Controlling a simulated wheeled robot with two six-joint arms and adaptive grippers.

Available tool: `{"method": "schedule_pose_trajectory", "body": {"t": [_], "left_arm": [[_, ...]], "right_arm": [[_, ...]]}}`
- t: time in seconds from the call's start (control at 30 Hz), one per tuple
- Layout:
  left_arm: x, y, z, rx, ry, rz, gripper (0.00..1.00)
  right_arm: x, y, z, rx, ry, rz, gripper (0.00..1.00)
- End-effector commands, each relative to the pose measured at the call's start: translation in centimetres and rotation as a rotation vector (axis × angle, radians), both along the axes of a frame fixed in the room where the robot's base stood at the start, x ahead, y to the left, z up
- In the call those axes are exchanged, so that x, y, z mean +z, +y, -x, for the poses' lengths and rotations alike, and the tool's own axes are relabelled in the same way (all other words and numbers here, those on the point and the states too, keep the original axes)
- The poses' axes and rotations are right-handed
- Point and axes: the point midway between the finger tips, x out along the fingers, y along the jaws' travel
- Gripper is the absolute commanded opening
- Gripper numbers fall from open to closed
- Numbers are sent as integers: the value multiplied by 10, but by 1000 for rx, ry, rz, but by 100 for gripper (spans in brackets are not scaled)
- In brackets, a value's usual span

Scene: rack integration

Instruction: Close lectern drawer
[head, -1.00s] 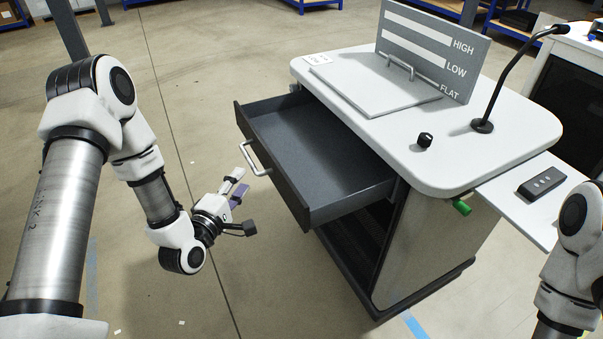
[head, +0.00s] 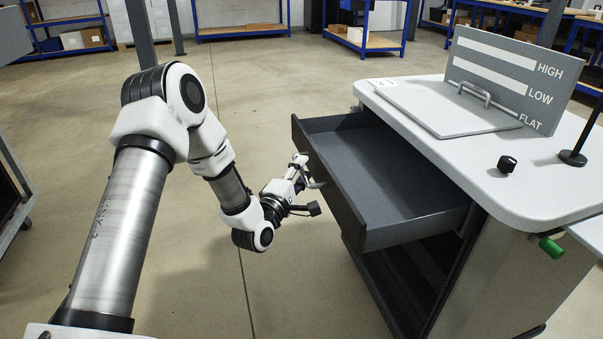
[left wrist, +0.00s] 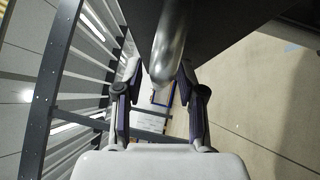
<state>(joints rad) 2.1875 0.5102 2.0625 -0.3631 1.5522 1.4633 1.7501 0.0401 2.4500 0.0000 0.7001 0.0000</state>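The lectern drawer (head: 390,185) is pulled out, grey and empty, with its dark front facing my left arm. Its metal handle (head: 316,184) is on that front; the left wrist view shows it close up as a shiny bar (left wrist: 170,50). My left gripper (head: 301,173) is at the handle. In the left wrist view its two fingers (left wrist: 160,76) are apart on either side of the bar, with a gap showing on the left. Contact on the right side is unclear. My right gripper is out of view.
The lectern top (head: 430,150) carries a hinged board by a sign (head: 510,75) marked HIGH, LOW, FLAT, a black knob (head: 507,163) and a microphone base (head: 573,157). A green knob (head: 551,247) sticks out below its edge. The floor left of the drawer is clear.

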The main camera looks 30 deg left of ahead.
Motion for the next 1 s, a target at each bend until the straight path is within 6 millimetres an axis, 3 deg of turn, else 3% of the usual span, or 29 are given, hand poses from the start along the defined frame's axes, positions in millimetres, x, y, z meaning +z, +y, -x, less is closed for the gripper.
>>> {"method": "schedule_pose_trajectory", "body": {"t": [0.17,0.27,0.67,0.87,1.0], "left_arm": [[0,0,0,0,0,0,36],[0,0,0,0,0,0,0],[-2,-6,-6,-3,0,-2,0],[-4,-29,-31,-6,-2,-6,0],[-4,-54,-60,-8,-4,-6,0]], "right_arm": [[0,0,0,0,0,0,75],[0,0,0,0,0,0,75],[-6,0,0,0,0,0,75],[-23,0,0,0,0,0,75],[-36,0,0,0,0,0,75]]}}
